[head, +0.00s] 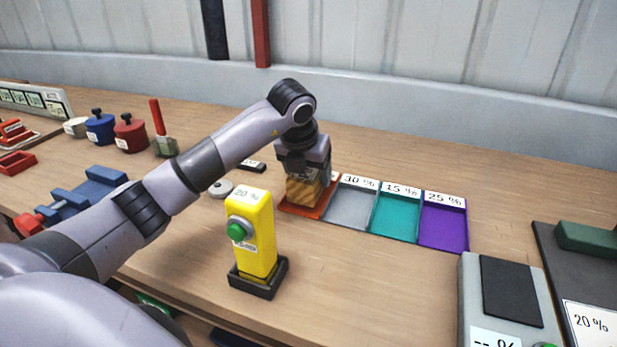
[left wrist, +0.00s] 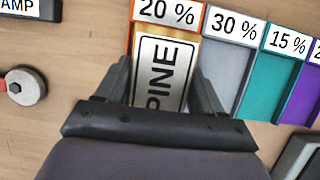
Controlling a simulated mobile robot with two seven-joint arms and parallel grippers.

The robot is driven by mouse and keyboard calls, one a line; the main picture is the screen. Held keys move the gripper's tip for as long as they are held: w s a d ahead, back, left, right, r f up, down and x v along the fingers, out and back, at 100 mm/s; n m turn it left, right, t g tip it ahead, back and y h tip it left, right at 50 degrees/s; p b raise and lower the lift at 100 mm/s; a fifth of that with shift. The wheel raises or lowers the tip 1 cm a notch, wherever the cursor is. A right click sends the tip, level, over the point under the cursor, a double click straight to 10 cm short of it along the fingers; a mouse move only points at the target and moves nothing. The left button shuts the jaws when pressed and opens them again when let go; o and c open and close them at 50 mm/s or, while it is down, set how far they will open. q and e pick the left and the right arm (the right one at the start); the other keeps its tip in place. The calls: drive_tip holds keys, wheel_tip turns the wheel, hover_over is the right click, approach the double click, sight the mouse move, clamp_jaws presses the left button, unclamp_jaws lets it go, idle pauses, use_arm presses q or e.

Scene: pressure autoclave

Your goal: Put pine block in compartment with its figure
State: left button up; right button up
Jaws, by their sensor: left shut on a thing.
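The pine block (head: 301,193) is light wood with a white plate reading PINE, which shows in the left wrist view (left wrist: 163,62). My left gripper (head: 303,178) points down and is shut on it, with a finger on either side in the left wrist view (left wrist: 160,80). The block is at the orange compartment (head: 325,208), labelled 20 % (left wrist: 168,11); I cannot tell whether it touches the floor. To the right are the grey 30 % compartment (head: 350,206), the teal 15 % one (head: 396,217) and the purple 25 % one (head: 443,226). My right gripper is out of view.
A yellow post (head: 253,235) with a green button stands in front, its top label reading 20 %. A grey meter (head: 478,300) showing "-- %" and a card reading 20 % (head: 592,325) are at right. A blue clamp (head: 88,192) and coloured weights (head: 100,127) are at left.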

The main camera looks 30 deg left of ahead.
use_arm(q)
drive_tip(key=shift+f, duration=0.65)
drive_tip(key=shift+f, duration=0.15)
drive_tip(key=o, duration=1.3)
